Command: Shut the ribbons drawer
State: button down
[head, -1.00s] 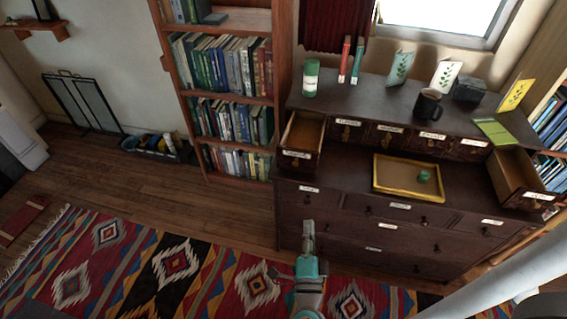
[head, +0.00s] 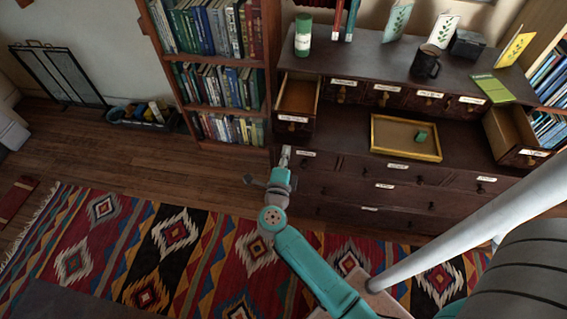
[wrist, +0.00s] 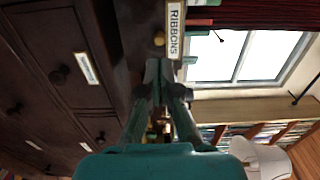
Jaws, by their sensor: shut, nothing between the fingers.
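The ribbons drawer (head: 297,97) appears to be the open small drawer at the left end of the dark cabinet's upper row. It is pulled well out, and its inside looks empty. In the wrist view its RIBBONS label (wrist: 174,30) and a round brass knob (wrist: 159,39) are just ahead of the fingertips, with the picture turned sideways. My gripper (head: 285,156) is shut and empty, just below and in front of this drawer front. It also shows in the wrist view (wrist: 165,75). I see no clear contact with the drawer.
Another small drawer (head: 513,135) stands open at the right end. A gold-rimmed tray (head: 405,152) with a green item lies between them. A green-and-white can (head: 303,36) and a black mug (head: 425,63) stand on top. A patterned rug (head: 150,250) covers the floor.

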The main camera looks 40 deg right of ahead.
aim_at(291, 130)
jog(key=x, duration=0.7)
jog(key=shift+d, duration=0.1)
jog(key=x, duration=2.1)
jog(key=shift+w+d, duration=0.1)
jog(key=shift+w, duration=0.1)
jog(key=shift+w+d+r, duration=0.1)
jog(key=shift+w+d, duration=0.05)
jog(key=shift+d, duration=0.05)
jog(key=shift+w+d+r, duration=0.1)
jog(key=shift+r, duration=0.1)
